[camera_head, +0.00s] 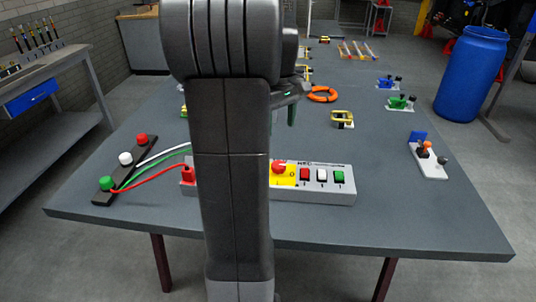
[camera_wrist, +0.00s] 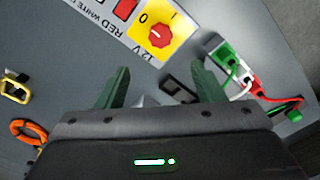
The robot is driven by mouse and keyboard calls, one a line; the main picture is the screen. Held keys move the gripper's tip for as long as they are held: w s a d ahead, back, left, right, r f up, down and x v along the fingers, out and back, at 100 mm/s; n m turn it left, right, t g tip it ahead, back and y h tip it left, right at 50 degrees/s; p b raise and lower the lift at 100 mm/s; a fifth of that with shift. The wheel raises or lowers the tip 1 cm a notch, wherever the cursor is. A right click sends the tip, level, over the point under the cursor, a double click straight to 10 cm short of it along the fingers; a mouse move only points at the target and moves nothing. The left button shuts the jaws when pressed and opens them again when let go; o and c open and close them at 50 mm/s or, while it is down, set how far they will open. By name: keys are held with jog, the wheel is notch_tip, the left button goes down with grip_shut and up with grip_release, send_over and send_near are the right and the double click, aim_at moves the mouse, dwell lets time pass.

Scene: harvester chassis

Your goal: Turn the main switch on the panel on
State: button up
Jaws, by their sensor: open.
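The panel (camera_head: 345,186) is a grey box near the front of the table, partly hidden by my arm in the head view. Its main switch (camera_head: 279,167) is a red knob on a yellow plate. In the wrist view the red switch (camera_wrist: 160,37) shows with "0" and "I" marks; I cannot tell surely which mark it points to. My gripper (camera_wrist: 160,78) is open and empty, its two green fingers apart and short of the switch in the picture. In the head view my gripper (camera_head: 283,112) is above the table behind the panel, partly hidden by my arm.
Red, white and green buttons (camera_head: 321,175) sit right of the switch. Red, white and green cables (camera_head: 150,178) run to a dark strip (camera_head: 112,187) at left. An orange ring (camera_head: 322,95) and a yellow part (camera_head: 342,119) lie farther back. The table's front right is clear.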

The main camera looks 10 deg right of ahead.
aim_at(279, 164)
notch_tip(279, 164, down, 14)
jog(key=shift+s+r, duration=0.1)
jog(key=shift+r, duration=0.1)
dwell(0.4)
jog(key=c, duration=1)
